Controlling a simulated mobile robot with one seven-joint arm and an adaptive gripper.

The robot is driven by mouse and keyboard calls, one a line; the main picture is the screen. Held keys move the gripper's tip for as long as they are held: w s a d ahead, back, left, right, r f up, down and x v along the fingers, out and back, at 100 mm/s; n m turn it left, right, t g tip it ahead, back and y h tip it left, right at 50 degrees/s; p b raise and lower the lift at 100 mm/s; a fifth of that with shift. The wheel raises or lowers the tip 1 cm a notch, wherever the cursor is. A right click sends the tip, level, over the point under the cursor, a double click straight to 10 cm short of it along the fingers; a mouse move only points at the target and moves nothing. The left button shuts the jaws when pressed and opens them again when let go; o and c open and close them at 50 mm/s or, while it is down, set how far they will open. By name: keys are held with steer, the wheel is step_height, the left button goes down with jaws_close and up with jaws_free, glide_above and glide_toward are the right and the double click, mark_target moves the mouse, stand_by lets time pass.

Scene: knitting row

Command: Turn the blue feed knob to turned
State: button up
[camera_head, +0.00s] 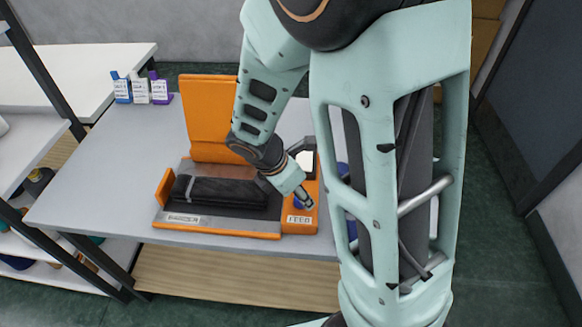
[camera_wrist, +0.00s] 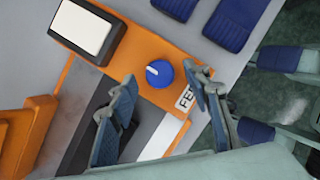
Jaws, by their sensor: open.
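The blue feed knob (camera_wrist: 160,74) is a round knob with a short white mark pointing to the left in the wrist view. It sits on the orange panel (camera_wrist: 140,46) beside a white label that reads FEED in the head view (camera_head: 299,220). In the head view a little of the knob (camera_head: 298,204) shows, partly hidden by my gripper (camera_head: 304,196). In the wrist view my gripper (camera_wrist: 160,76) is open, with one finger on each side of the knob. Gaps show between the fingers and the knob; I cannot tell the height difference.
The orange machine (camera_head: 215,234) holds a dark folded piece (camera_head: 225,190) and has an upright orange plate (camera_head: 203,112). A white-faced block (camera_wrist: 82,25) stands near the knob. Blue flat things (camera_wrist: 230,24) lie beyond the panel. Small bottles (camera_head: 141,88) stand at the grey table's back left.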

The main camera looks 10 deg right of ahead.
steer(key=shift+x, duration=0.75)
steer(key=shift+c, duration=0.6)
steer(key=c, duration=1)
